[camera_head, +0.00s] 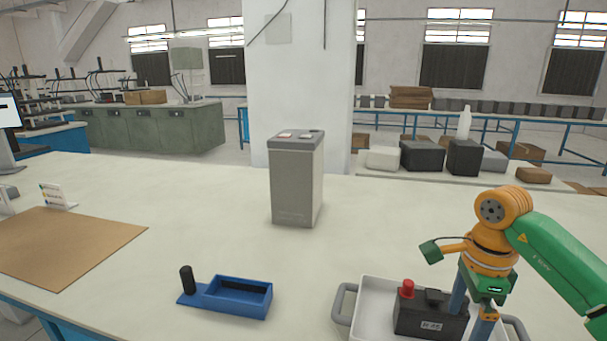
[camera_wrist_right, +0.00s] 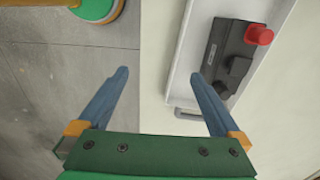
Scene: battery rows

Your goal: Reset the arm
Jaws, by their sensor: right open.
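A black battery (camera_head: 430,316) with a red cap and a white label sits in a white tray (camera_head: 375,290) with grey handles, at the lower right of the head view. In the right wrist view the battery (camera_wrist_right: 225,45) lies in the tray at upper right. My right gripper (camera_head: 469,318) points down at the tray's right part, overlapping the battery in the picture. In the wrist view its blue fingers (camera_wrist_right: 160,76) are spread with nothing between them. One finger shows over the floor, the other over the tray's edge. My left gripper is not in view.
A tall grey box (camera_head: 292,185) stands mid-table. A brown mat (camera_head: 70,242) lies at left. The table (camera_head: 385,220) is clear between box and tray.

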